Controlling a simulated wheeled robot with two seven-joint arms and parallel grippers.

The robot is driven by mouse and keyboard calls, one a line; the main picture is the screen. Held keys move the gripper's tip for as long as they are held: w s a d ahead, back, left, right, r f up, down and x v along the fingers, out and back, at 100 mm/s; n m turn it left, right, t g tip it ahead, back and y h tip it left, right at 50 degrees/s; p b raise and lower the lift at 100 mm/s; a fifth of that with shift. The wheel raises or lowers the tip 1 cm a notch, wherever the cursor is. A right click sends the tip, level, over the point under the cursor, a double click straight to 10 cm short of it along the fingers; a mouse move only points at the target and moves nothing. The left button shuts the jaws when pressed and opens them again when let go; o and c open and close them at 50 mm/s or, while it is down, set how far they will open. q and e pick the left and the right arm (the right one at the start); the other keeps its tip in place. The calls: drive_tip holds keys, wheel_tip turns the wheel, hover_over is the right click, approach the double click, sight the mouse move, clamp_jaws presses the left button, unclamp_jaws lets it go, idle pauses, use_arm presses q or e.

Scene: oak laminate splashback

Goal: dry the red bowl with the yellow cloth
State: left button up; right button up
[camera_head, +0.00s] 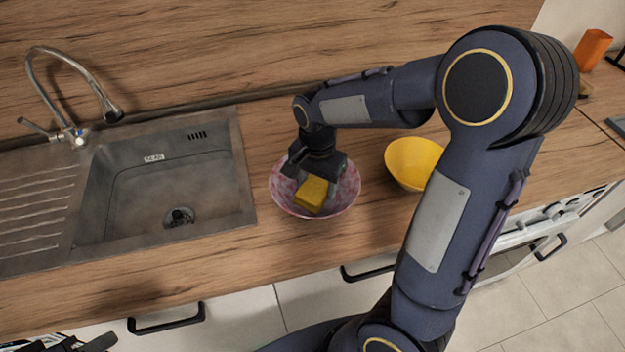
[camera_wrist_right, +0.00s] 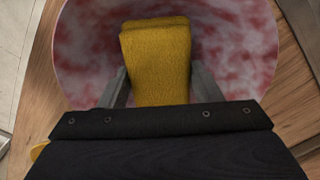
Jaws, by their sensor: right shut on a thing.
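The red bowl (camera_head: 345,196), mottled red and white, stands upright on the wooden counter just right of the sink. My right gripper (camera_head: 313,190) points down into the bowl and is shut on the yellow cloth (camera_head: 309,197), a folded, thick block. In the right wrist view the cloth (camera_wrist_right: 158,65) sits between the two grey fingers, over the inside of the bowl (camera_wrist_right: 235,50). I cannot tell whether the cloth touches the bowl's surface. A dark piece at the bottom left of the head view (camera_head: 85,344) looks like part of my left gripper; its fingers cannot be made out clearly.
A yellow bowl (camera_head: 408,165) stands on the counter close to the right of the red bowl, partly behind my right arm. The steel sink (camera_head: 150,190) with its tap (camera_head: 75,135) is on the left. An orange object (camera_head: 592,48) stands at the far right.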

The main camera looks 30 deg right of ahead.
drive_tip(key=shift+s+d+f, duration=0.1)
drive_tip(key=shift+s+d, duration=0.05)
drive_tip(key=shift+s, duration=0.15)
drive_tip(key=shift+w+a+p, duration=0.3)
drive_tip(key=shift+w+a, duration=0.2)
drive_tip(key=shift+w, duration=0.4)
drive_tip(key=shift+s+d, duration=0.5)
drive_tip(key=shift+s, duration=0.35)
drive_tip(key=shift+w, duration=0.1)
